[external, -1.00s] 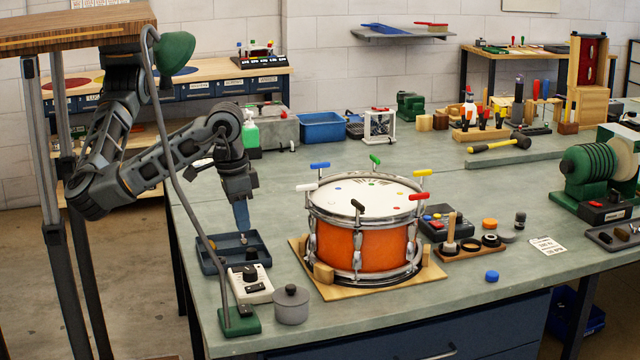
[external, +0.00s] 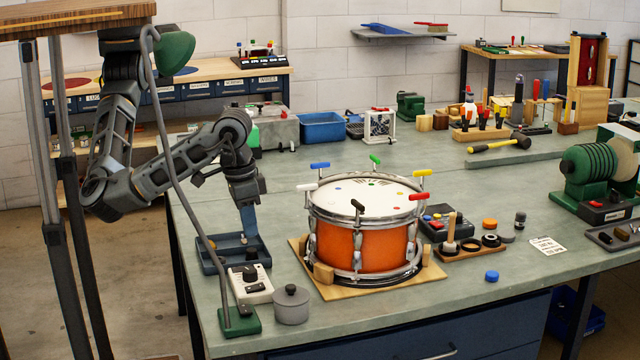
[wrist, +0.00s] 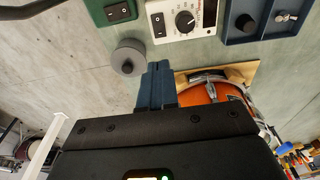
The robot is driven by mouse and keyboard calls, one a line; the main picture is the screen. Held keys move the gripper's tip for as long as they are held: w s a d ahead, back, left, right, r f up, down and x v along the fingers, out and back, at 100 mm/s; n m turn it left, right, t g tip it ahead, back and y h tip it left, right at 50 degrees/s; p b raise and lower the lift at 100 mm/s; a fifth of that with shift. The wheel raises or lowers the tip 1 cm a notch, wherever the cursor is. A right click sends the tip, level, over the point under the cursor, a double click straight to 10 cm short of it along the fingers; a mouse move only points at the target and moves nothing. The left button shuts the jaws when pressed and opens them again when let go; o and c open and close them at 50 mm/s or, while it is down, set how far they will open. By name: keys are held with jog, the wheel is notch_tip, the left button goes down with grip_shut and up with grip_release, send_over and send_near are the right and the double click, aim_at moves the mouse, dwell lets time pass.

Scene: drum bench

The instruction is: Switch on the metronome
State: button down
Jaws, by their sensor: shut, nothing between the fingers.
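The metronome (external: 262,292) is a white box with a black dial and a small black rocker switch, on the bench left of the drum. It also shows at the top of the wrist view (wrist: 180,34), its rocker switch (wrist: 158,25) beside the dial. I cannot tell the switch's position. My gripper (external: 248,235) points down over the blue tray, behind the metronome and apart from it. Its blue fingers (wrist: 157,68) are together and empty.
The blue tray (external: 209,265) with small parts stands behind the metronome. A green lamp base (external: 240,325) with its own black switch and a grey lidded pot (external: 291,308) stand in front. The orange drum (external: 365,250) on its wooden board is close on the right.

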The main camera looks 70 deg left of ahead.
aim_at(261, 285)
jog(key=f, duration=0.4)
jog(key=w+f, duration=0.1)
jog(key=f, duration=0.3)
jog(key=f+p, duration=0.1)
jog(key=f, duration=0.3)
jog(key=shift+w+f, duration=0.25)
jog(key=shift+f, duration=0.1)
jog(key=shift+f, duration=0.2)
jog(key=shift+s+r+p, duration=0.25)
jog(key=shift+s+p, duration=0.05)
jog(key=shift+s, duration=0.4)
jog(key=shift+r+p, duration=0.5)
jog(key=shift+r, duration=0.1)
notch_tip(261, 285, up, 13)
jog(key=s+p, duration=0.1)
jog(key=shift+s+f, duration=0.15)
jog(key=shift+s, duration=0.2)
jog(key=shift+w, duration=0.1)
